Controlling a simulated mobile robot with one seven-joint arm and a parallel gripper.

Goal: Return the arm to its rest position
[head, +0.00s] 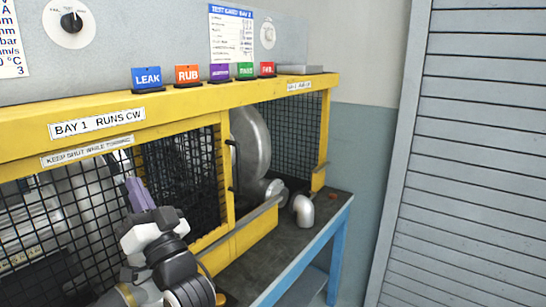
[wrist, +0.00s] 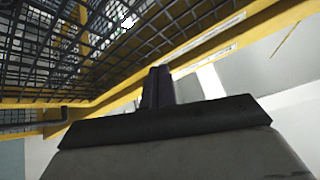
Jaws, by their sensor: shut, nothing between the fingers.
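My gripper (head: 136,194) is at the lower left in the head view, in front of the yellow-framed mesh guard of bay 1. Its purple-grey fingers point up and are closed together with nothing between them. In the wrist view the shut fingers (wrist: 158,88) stick up from the dark gripper body, with the yellow frame and mesh close by. I cannot tell whether the fingers touch the mesh.
The yellow guard frame (head: 190,100) carries coloured signs such as LEAK (head: 147,78) and RUB (head: 187,74) on top. A grey blower casing (head: 250,142) sits inside the right bay. A pipe elbow (head: 303,210) stands on the bench (head: 262,262). A slatted shutter (head: 465,160) is at right.

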